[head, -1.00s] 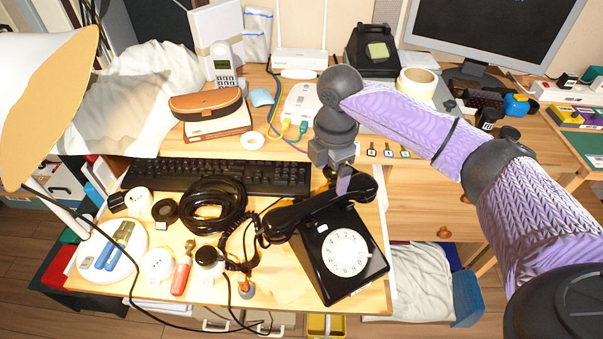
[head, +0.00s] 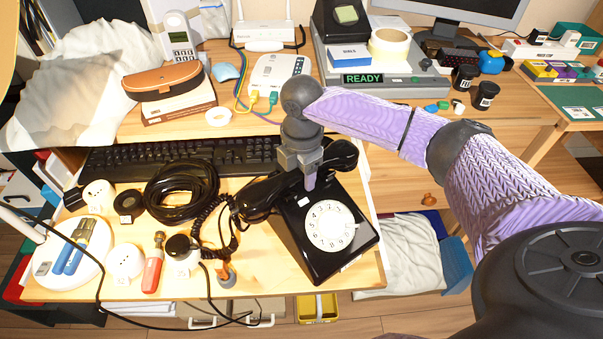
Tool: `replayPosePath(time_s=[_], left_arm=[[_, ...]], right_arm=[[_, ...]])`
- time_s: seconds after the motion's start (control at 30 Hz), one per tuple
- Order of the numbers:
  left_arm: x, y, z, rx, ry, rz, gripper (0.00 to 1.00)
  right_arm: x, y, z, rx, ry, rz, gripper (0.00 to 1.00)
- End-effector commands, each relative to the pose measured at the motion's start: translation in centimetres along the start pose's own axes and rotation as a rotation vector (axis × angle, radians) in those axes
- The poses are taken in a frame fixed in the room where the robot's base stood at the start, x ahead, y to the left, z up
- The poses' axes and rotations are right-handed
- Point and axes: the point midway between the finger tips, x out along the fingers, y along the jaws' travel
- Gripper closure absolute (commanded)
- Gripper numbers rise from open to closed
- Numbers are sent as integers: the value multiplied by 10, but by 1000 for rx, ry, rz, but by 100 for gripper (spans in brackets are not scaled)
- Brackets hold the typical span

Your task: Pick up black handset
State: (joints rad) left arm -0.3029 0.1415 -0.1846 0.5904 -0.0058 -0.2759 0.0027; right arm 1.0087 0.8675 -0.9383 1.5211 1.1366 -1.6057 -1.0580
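The black handset (head: 262,197) lies across the top of a black rotary phone (head: 309,249) with a white dial, near the front right of the desk. Its left end hangs out past the phone's body and its right end (head: 344,155) is at the cradle's far side. My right gripper (head: 310,181) points down at the middle of the handset and covers part of it. One finger shows in front of the handset; the other is hidden, so I cannot tell its opening or grip. My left gripper is not in view.
A coiled black cord (head: 213,229) and a black cable loop (head: 181,191) lie left of the phone. A keyboard (head: 130,160) runs behind them. A grey device reading READY (head: 395,83) stands at the back. A yellow bin (head: 317,308) is below the front edge.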

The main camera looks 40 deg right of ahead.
Motion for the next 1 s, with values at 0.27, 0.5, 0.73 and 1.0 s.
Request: replayPosePath(time_s=[0.27, 0.5, 0.73, 1.0], left_arm=[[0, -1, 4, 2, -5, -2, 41], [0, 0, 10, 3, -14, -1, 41], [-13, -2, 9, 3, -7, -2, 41], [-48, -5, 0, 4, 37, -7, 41]], right_arm=[[0, 0, 0, 0, 0, 0, 100], [0, 0, 0, 0, 0, 0, 100], [-23, 1, 0, 0, 2, 6, 100], [-91, 1, 0, 0, 2, 6, 100]])
